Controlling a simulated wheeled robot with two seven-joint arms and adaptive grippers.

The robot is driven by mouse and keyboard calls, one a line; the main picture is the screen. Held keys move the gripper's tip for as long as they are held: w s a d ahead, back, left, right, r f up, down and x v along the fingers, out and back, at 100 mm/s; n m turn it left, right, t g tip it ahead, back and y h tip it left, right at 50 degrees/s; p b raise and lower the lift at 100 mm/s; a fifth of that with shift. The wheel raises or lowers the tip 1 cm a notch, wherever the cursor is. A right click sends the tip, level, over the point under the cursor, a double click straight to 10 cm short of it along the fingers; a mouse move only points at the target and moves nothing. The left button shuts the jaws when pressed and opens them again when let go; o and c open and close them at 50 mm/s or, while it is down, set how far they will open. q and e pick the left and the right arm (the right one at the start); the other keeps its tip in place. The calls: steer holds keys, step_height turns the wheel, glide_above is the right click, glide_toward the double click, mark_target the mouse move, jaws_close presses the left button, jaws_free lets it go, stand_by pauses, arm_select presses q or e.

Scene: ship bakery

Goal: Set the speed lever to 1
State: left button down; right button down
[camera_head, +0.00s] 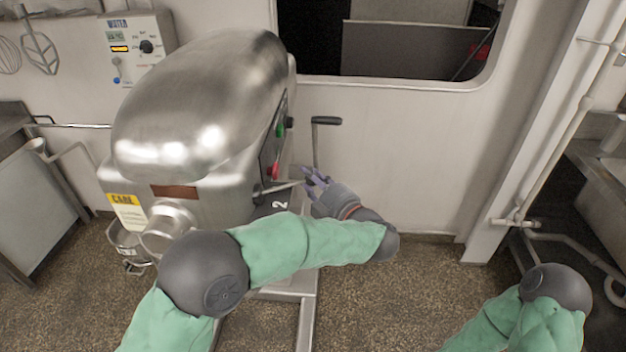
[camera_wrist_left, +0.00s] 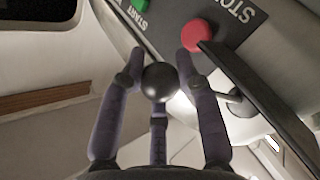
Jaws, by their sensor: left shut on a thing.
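The speed lever (camera_head: 279,187) is a thin metal rod on the side of the large metal mixer (camera_head: 200,110), with a black ball knob (camera_wrist_left: 160,82) in the left wrist view. My left gripper (camera_head: 312,181) is beside the mixer at the lever's outer end. In the left wrist view its purple fingers (camera_wrist_left: 160,90) are closed around the ball knob. A dark plate with a white "2" (camera_head: 280,205) shows just below the lever; other numbers are hidden or too small to read. My right gripper is out of view; only part of that arm shows at the lower right.
A green start button (camera_head: 279,130) and a red stop button (camera_wrist_left: 196,36) sit close to the lever. A black-handled crank (camera_head: 326,121) stands just behind my left gripper. A wall control box (camera_head: 137,48) is at the upper left. Floor (camera_head: 420,290) is clear at right.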

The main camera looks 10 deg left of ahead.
arm_select(q)
steer(key=shift+r, duration=0.1)
steer(key=c, duration=0.9)
jaws_free()
steer(key=shift+a, duration=0.15)
steer(key=shift+o, duration=0.2)
steer(key=v, duration=1.2)
